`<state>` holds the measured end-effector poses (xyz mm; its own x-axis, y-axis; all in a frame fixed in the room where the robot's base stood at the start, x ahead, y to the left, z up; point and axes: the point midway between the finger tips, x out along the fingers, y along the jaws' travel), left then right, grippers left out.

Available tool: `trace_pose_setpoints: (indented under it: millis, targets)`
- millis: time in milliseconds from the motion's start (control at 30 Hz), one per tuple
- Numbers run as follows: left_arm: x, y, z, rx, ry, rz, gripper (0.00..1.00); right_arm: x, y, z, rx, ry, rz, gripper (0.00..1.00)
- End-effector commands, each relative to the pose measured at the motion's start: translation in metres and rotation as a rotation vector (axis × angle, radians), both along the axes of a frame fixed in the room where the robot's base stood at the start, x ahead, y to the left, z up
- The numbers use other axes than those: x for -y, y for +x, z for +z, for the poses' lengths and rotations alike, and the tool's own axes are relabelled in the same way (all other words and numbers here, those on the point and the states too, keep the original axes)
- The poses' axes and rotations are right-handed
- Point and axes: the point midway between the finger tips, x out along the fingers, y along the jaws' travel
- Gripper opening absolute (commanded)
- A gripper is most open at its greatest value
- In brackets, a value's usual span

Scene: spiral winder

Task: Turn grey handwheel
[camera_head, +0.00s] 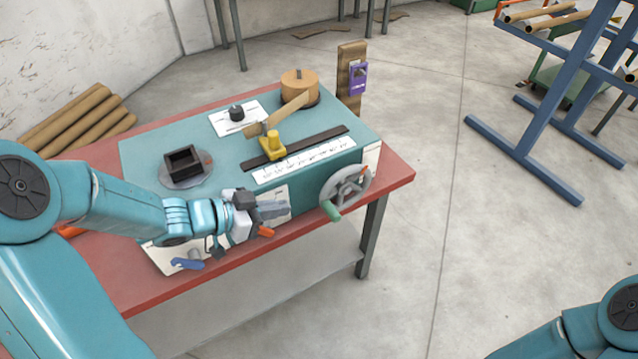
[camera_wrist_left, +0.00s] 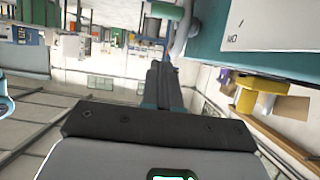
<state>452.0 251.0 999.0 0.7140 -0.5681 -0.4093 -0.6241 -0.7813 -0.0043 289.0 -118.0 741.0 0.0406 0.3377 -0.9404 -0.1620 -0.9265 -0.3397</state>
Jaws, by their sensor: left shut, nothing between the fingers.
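The grey handwheel (camera_head: 346,188) is mounted on the right front face of the teal machine (camera_head: 225,205). It has spokes and a green handle (camera_head: 331,211) at its lower left. My left gripper (camera_head: 284,208) is in front of the machine's front face, to the left of the wheel and apart from it. Its fingers are shut with nothing between them and point right, toward the wheel. In the left wrist view the shut fingers (camera_wrist_left: 165,80) point away from the camera, and the green handle (camera_wrist_left: 166,10) shows at the top. My right gripper is out of view.
The machine stands on a red-topped table (camera_head: 398,174). Cardboard tubes (camera_head: 75,125) lie at left. A blue rack (camera_head: 548,100) stands at right, with open floor before it.

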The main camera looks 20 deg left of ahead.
Motion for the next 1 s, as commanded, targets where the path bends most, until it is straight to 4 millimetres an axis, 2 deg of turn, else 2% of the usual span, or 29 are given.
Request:
trace_pose_setpoints:
  millis: [33, 67, 267, 667, 800, 1000]
  targets:
    - [-0.003, 0.000, 0.008, -0.001, 0.002, 0.009, 0.00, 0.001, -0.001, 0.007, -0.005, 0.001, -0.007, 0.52]
    - [-0.003, 0.000, 0.007, -0.003, 0.001, 0.010, 0.00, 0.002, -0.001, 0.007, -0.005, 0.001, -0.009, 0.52]
    - [0.008, 0.013, -0.005, -0.006, -0.002, 0.008, 0.00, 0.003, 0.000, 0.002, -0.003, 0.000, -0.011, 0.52]
    - [0.056, 0.074, -0.039, -0.007, -0.001, 0.008, 0.00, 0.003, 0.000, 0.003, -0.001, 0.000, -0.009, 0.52]
    - [0.058, 0.078, -0.061, -0.009, -0.002, 0.011, 0.00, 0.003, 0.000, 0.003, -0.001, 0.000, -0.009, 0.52]
    - [0.061, 0.082, -0.073, -0.005, 0.000, 0.012, 0.00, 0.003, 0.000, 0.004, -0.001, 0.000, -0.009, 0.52]
